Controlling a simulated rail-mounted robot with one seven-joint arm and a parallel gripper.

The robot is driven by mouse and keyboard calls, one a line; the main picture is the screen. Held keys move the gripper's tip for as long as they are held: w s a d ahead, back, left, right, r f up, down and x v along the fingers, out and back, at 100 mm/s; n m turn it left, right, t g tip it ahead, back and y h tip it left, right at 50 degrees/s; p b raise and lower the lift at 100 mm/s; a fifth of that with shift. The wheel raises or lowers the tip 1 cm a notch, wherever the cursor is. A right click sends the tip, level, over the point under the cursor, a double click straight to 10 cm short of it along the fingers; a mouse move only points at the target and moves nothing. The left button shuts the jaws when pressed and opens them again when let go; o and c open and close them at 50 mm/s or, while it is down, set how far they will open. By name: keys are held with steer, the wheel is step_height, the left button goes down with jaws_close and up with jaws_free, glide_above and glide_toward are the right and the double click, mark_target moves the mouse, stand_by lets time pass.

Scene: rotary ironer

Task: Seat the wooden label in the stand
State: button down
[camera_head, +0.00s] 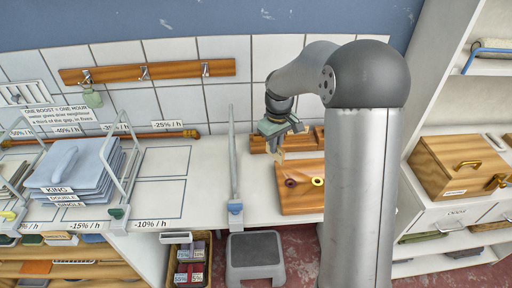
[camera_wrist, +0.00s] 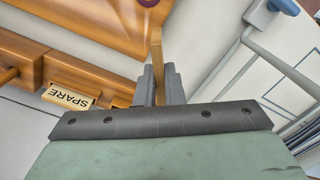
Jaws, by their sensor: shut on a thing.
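My gripper (camera_head: 279,133) is above the counter in front of the tiled wall. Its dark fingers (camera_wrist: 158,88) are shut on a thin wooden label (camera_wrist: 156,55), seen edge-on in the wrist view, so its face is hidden. In the head view the label (camera_head: 279,154) hangs below the fingers. A low wooden stand (camera_head: 262,145) is at the back of the counter, partly behind the gripper. I cannot tell which slot the held label faces.
A wooden board (camera_head: 298,203) with a dark red ring (camera_head: 290,183) and a yellow ring (camera_head: 318,182) lies in front. A grey upright post (camera_head: 233,160) stands to the left, beyond it folded blue linen (camera_head: 72,168). A wooden box (camera_head: 455,165) is at right.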

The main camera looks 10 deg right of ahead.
steer(key=w+d+r+n+b, duration=0.25)
steer(key=r+n+b, duration=0.4)
steer(key=n, duration=0.35)
steer(key=shift+n, duration=0.8)
steer(key=w+f+p, duration=0.1)
steer(key=w+f, duration=0.2)
steer(key=w, duration=0.1)
steer(key=w+a+f+p, duration=0.1)
steer(key=w+f, duration=0.2)
steer(key=w, duration=0.1)
steer(key=w+a+f+p, duration=0.1)
steer(key=w+f, duration=0.2)
steer(key=w, duration=0.1)
steer(key=shift+w+a+p, duration=0.25)
steer(key=shift+w+p, duration=0.05)
steer(key=shift+p, duration=0.05)
steer(key=shift+w+f, duration=0.15)
steer(key=shift+f, duration=1.5)
steer(key=shift+f, duration=0.1)
steer(key=c, duration=1.5)
jaws_free()
steer(key=shift+c, duration=0.2)
